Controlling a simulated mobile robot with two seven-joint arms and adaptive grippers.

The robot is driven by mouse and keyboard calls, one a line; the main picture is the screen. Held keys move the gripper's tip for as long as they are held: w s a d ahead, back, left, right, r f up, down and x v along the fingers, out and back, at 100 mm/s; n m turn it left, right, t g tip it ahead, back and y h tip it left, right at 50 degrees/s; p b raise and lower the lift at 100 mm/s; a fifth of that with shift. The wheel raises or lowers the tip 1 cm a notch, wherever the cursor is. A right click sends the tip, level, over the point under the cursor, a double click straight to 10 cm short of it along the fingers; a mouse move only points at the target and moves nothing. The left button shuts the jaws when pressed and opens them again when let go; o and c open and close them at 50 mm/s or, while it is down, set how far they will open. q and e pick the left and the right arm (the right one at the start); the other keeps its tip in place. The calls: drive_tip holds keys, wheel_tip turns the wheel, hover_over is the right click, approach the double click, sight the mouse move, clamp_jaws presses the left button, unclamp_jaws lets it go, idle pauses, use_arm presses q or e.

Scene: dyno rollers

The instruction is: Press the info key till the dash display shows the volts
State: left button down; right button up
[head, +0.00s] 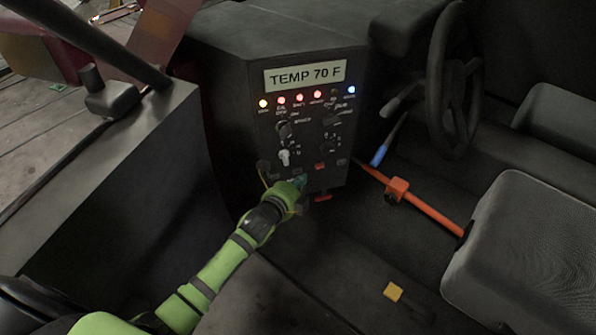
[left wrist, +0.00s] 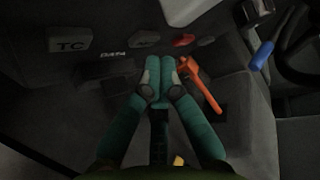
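The dash display (head: 305,74) at the top of the dark dash panel reads "TEMP 70 F". Small keys line the panel's lower edge; no label reading info is legible. In the left wrist view a grey key marked "TC" (left wrist: 70,40) and a plain grey key (left wrist: 145,38) show beside a white label that looks like "DATA". My left gripper (head: 300,182) is at the panel's lower edge. Its teal fingers (left wrist: 160,66) are together and empty, just below the keys; I cannot tell whether they touch one. My right gripper is out of view.
Lit indicator lamps (head: 300,98), knobs (head: 283,130) and a white switch (head: 285,157) are on the panel. Right of it are an orange lever (head: 425,208), a blue-handled lever (head: 380,154), a steering wheel (head: 447,90) and a seat (head: 525,250). A yellow block (head: 393,292) lies on the floor.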

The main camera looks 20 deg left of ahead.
use_arm(q)
drive_tip(key=shift+w+a, duration=0.1)
drive_tip(key=shift+w, duration=0.05)
drive_tip(key=shift+w+a, duration=0.15)
drive_tip(key=shift+w, duration=0.1)
drive_tip(key=shift+w+a, duration=0.25)
drive_tip(key=shift+w, duration=0.05)
idle(0.9)
idle(0.3)
drive_tip(key=shift+s+d+p, duration=0.5)
drive_tip(key=shift+s, duration=0.2)
drive_tip(key=s+d+p, duration=0.1)
drive_tip(key=s, duration=0.1)
drive_tip(key=s+d, duration=0.1)
drive_tip(key=s, duration=0.1)
drive_tip(key=shift+d+p, duration=0.4)
